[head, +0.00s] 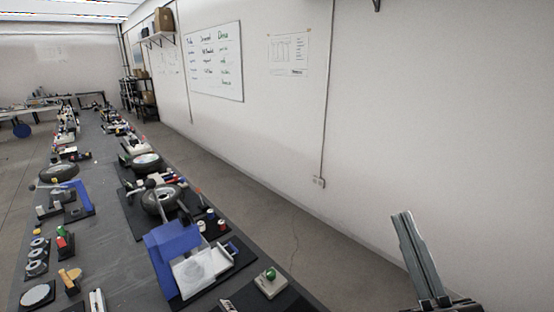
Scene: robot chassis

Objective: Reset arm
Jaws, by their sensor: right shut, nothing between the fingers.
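My right gripper (418,248) is at the lower right of the head view, raised and pointing up in front of the white wall. Its fingers are together with nothing between them. It is apart from the long dark table and touches nothing that I can see. My left gripper does not show in this view.
A long dark table (110,270) runs away at left, crowded with parts. A blue bracket (163,262), a wheel (160,200) and a box with a green button (270,283) stand near its right edge. Bare floor (330,255) lies between table and wall.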

